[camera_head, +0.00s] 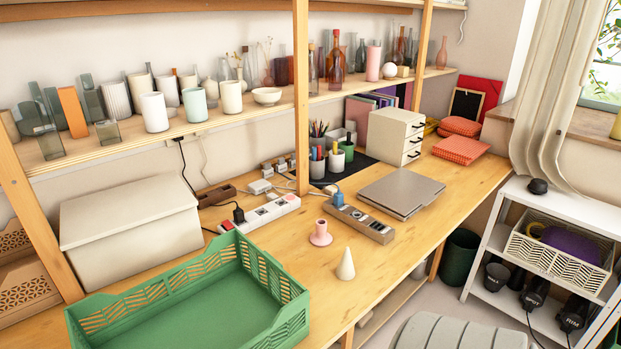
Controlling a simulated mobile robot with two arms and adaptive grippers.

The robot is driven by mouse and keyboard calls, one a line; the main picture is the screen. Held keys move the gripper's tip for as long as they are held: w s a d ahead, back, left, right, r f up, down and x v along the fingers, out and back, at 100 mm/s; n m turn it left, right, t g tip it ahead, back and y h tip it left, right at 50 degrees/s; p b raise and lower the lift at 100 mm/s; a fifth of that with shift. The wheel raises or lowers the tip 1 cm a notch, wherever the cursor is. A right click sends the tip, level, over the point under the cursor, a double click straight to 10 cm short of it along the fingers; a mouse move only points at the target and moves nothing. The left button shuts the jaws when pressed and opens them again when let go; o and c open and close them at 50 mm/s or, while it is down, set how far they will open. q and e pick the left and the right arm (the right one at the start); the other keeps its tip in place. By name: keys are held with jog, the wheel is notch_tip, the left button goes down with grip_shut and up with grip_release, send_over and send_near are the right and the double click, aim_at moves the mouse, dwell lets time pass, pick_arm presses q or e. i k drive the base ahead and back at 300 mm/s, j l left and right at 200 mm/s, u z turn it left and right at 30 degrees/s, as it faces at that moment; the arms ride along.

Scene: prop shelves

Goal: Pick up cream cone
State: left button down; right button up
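A small cream cone (346,264) stands upright on the wooden desk, close to its front edge. It is just right of the green crate and in front of a pink candle holder (320,233), with a small gap between them. Nothing covers the cone. Neither of my grippers shows in the head view.
An empty green crate (292,319) sits at the desk's front left. Power strips (262,213) and a closed laptop (402,192) lie behind the cone. A wooden shelf post (301,110) rises at the desk's middle. The desk (440,222) is bare right of the cone.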

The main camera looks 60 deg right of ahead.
aim_at(345, 270)
jog(key=z, duration=1.95)
